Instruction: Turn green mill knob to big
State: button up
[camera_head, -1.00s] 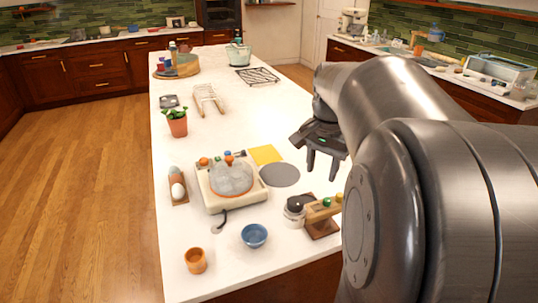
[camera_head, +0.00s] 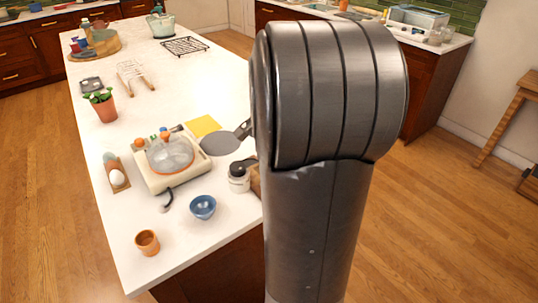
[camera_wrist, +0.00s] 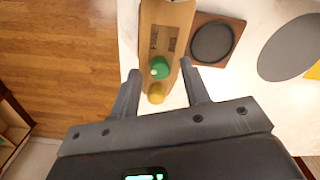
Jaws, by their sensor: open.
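The green knob (camera_wrist: 160,68) sits on a wooden stand (camera_wrist: 165,25) in the wrist view, with a small white mark on its left side. A yellow knob (camera_wrist: 156,93) sits just below the green one. My gripper (camera_wrist: 160,70) is open, one finger on each side of the green knob in the picture; I cannot tell whether they touch it. In the head view my arm hides the knobs and most of the stand (camera_head: 255,182).
A dark round piece on a brown square base (camera_wrist: 233,22) lies beside the stand. The white counter (camera_head: 215,85) has clear room farther back.

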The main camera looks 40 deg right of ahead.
jog(key=shift+f, duration=0.25)
grip_shut()
dwell(0.3)
